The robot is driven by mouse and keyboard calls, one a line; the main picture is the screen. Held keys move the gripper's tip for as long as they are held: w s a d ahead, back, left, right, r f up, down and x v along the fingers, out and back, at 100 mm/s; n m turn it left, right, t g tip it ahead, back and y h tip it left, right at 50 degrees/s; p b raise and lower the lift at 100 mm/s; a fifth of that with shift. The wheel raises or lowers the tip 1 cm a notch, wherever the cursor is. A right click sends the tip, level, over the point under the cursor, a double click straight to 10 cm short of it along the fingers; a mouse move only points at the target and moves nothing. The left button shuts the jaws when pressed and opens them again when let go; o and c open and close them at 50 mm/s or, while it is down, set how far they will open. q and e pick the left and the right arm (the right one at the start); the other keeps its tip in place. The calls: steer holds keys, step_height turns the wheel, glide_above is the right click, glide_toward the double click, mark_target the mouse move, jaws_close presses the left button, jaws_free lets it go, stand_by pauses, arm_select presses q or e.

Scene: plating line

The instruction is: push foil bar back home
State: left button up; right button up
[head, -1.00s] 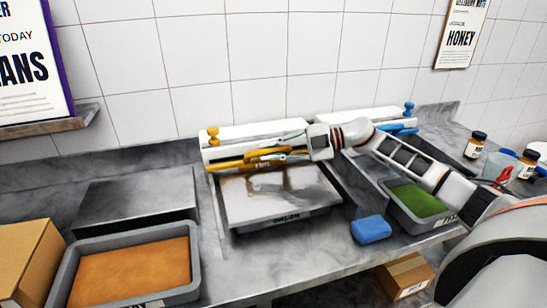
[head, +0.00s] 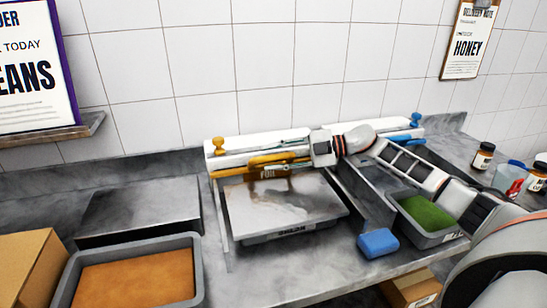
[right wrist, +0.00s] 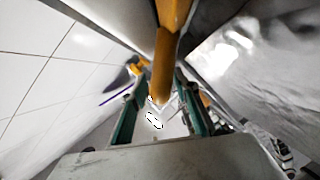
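The yellow foil bar (head: 267,174), marked FOIL, lies across the front of the white left dispenser (head: 232,152), along the back edge of the left tray (head: 292,232). My right gripper (head: 285,163) reaches in from the right at the bar. In the right wrist view, the yellow bar (right wrist: 168,60) runs between and above the two spread green-edged fingers of my right gripper (right wrist: 160,115), with gaps visible beside it. The fingers look open; whether they touch the bar I cannot tell. My left gripper is out of view.
A blue sponge (head: 378,243) and a tray of green stuff (head: 448,238) stand to the right. An orange-filled tray (head: 70,292) and a cardboard box (head: 27,262) are at left. Several jars stand far right. A tiled wall (head: 262,60) closes the back.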

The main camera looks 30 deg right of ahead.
steer(key=shift+s, duration=0.1)
steer(key=v, duration=1.2)
